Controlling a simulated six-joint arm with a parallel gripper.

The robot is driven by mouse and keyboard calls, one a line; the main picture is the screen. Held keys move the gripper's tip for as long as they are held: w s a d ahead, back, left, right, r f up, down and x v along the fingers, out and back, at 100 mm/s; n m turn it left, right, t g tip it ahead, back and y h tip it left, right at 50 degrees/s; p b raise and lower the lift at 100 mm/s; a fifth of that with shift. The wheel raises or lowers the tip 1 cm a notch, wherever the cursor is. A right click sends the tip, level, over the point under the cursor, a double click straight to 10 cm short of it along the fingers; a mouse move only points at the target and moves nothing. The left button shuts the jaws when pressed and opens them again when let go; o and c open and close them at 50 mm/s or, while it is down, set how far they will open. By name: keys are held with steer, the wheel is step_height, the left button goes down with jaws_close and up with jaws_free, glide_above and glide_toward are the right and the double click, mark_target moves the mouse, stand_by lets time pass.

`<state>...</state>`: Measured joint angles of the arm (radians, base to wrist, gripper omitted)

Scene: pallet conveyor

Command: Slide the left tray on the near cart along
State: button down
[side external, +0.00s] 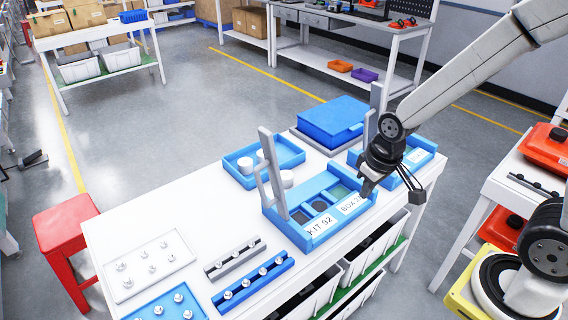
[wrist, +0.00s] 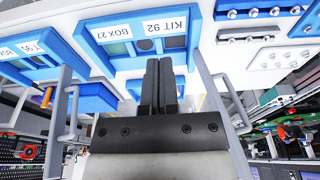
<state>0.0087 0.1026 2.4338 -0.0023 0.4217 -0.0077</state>
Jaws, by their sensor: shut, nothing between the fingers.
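The left blue tray (side external: 327,228) has labels reading KIT 92 and BOX 27 and sits on the white cart top (side external: 200,216). It also shows at the top of the wrist view (wrist: 88,24). A second blue labelled tray (side external: 416,161) lies to its right, partly hidden behind my gripper; it also shows in the wrist view (wrist: 20,74). My gripper (side external: 366,189) is shut and empty, pointing down at the right end of the left tray near the BOX 27 label. I cannot tell whether it touches the tray. Its fingers fill the middle of the wrist view (wrist: 158,85).
Grey uprights (side external: 276,185) rise around the left tray. Behind are a blue tray of white cylinders (side external: 240,178) and a blue box (side external: 333,117). A white peg tray (side external: 135,285), grey bar (side external: 225,267) and blue bar (side external: 257,290) lie left. A red stool (side external: 68,228) stands beside the cart.

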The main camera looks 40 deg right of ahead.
mark_target(340, 224)
steer(key=w+d+f+g, duration=0.2)
steer(key=w+f, duration=0.3)
steer(key=w, duration=0.4)
steer(key=w+d+f+g, duration=0.2)
steer(key=w+f, duration=0.4)
steer(key=w, duration=0.4)
steer(key=shift+w+d+f+g, duration=0.25)
steer(key=shift+g, duration=0.25)
steer(key=shift+f, duration=0.1)
steer(key=shift+x, duration=4.9)
steer(key=shift+s, duration=0.15)
steer(key=shift+s, duration=4.15)
